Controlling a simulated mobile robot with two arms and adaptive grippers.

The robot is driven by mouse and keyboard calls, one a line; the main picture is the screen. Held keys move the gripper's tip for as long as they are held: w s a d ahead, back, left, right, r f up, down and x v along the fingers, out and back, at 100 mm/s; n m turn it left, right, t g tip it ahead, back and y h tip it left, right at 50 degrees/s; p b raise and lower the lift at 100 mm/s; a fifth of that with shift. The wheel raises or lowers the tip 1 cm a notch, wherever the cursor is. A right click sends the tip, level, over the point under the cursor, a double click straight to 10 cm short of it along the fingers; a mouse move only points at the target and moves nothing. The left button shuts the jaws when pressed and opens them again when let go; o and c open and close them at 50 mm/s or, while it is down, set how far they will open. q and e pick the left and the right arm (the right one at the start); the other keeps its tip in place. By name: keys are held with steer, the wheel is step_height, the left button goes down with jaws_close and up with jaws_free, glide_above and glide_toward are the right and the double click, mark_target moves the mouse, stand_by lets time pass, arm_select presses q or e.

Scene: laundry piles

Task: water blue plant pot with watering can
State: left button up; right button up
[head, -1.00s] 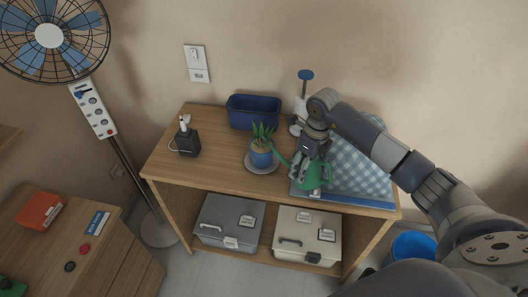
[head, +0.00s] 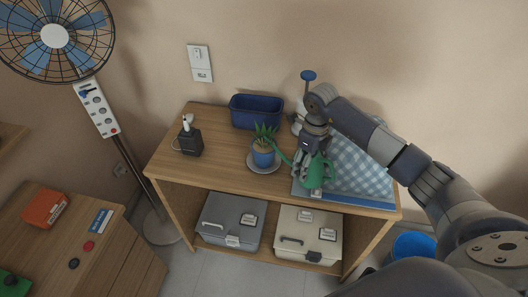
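The blue plant pot (head: 263,159) holds a spiky green plant and stands on a pale saucer (head: 258,170) on top of the wooden shelf unit. The green watering can (head: 319,174) is just right of it, its spout (head: 280,152) pointing left at the pot, close to the plant. My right gripper (head: 304,167) reaches down from above and appears shut on the watering can; its fingertips are partly hidden. Whether the can touches the surface below is unclear, and no water is visible. My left gripper is out of view.
A checkered cloth (head: 358,168) lies right of the can. Two lidded boxes (head: 229,221) (head: 305,236) sit on the lower shelf. A fan (head: 54,36) stands left.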

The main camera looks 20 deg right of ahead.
steer(key=shift+r, duration=0.15)
steer(key=shift+r+g+p, duration=0.4)
steer(key=shift+r+p, duration=0.05)
steer(key=shift+r, duration=0.05)
steer(key=shift+h, duration=0.3)
steer(key=shift+w+r+p, duration=0.1)
steer(key=shift+r+p, duration=0.2)
steer(key=shift+r, duration=0.15)
steer(key=shift+r+g, duration=0.1)
steer(key=shift+g, duration=0.2)
steer(key=shift+r, duration=0.1)
stand_by(0.9)
steer(key=shift+a+r+g+h+p, duration=0.1)
steer(key=shift+r+g+h+p, duration=0.2)
steer(key=shift+r+g+p, duration=0.15)
steer(key=shift+r, duration=0.1)
stand_by(1.0)
